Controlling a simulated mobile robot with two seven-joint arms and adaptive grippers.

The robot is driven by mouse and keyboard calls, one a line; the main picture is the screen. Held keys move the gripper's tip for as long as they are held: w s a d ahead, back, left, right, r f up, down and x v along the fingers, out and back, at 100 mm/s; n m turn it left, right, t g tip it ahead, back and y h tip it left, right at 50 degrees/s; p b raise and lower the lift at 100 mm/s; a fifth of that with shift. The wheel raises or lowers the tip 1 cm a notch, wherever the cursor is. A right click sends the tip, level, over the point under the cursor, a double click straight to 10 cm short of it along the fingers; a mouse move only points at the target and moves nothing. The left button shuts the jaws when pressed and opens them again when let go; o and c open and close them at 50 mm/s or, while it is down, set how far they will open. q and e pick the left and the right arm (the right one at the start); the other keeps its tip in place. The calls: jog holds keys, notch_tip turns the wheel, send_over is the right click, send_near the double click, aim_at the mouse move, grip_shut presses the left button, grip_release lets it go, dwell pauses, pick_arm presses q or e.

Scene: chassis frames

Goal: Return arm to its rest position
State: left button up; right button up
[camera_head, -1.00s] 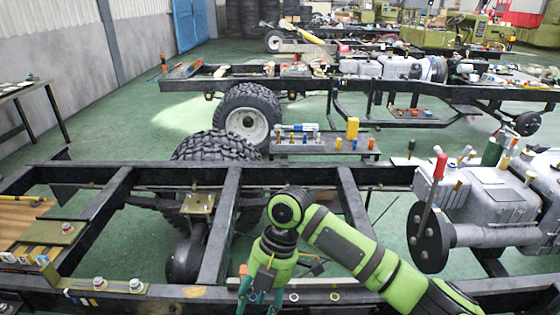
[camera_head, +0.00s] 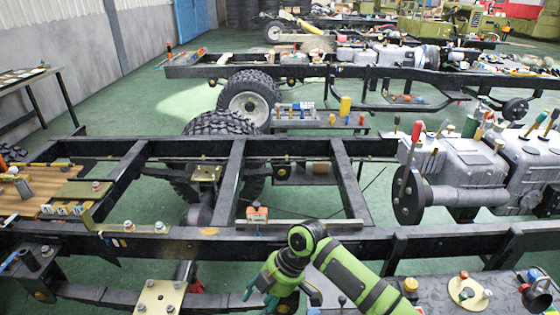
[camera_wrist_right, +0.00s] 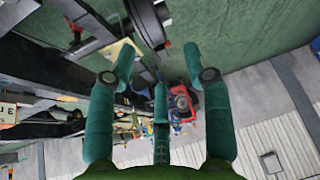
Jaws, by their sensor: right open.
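My right arm is green and black and comes in from the bottom right in the head view. Its gripper (camera_head: 262,292) hangs low in front of the near chassis rail (camera_head: 350,241), with its fingers pointing down and left. In the right wrist view the gripper's teal fingers (camera_wrist_right: 158,66) are spread apart, with nothing held between them. A small orange block (camera_head: 257,214) sits on the chassis beyond the gripper, apart from it. My left gripper is not in view.
The black chassis frame (camera_head: 235,180) spans the picture, with a grey engine (camera_head: 480,170) at right. A parts-covered surface (camera_head: 450,292) lies at bottom right, and a gold plate (camera_head: 160,297) at bottom left. Open green floor (camera_head: 110,95) shows beyond the frame.

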jog(key=d+f+m+t, duration=0.1)
jog(key=d+f+m, duration=0.25)
jog(key=f, duration=0.45)
jog(key=d+f+m+t, duration=0.15)
jog(key=f+m, duration=0.25)
jog(key=f, duration=0.4)
jog(key=s+d+f+m+h, duration=0.1)
jog(key=s+d+f+m, duration=0.2)
jog(key=s+d+f, duration=0.3)
jog(key=s+d+f+m+h, duration=0.1)
jog(key=s+d+f+m, duration=0.25)
jog(key=f, duration=0.45)
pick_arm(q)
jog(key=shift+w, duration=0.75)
pick_arm(e)
jog(key=s+d+f+m+h, duration=0.1)
jog(key=s+d+f, duration=0.2)
jog(key=s, duration=0.7)
jog(key=s+d+f+m+h, duration=0.1)
jog(key=s+d+f, duration=0.3)
jog(key=s, duration=0.6)
jog(key=s+d+f+m+h, duration=0.1)
jog(key=s+d+f, duration=0.3)
jog(key=s, duration=0.6)
jog(key=shift+s+d+f+m, duration=0.15)
jog(key=shift+s+d+m, duration=0.1)
jog(key=shift+d+m, duration=0.3)
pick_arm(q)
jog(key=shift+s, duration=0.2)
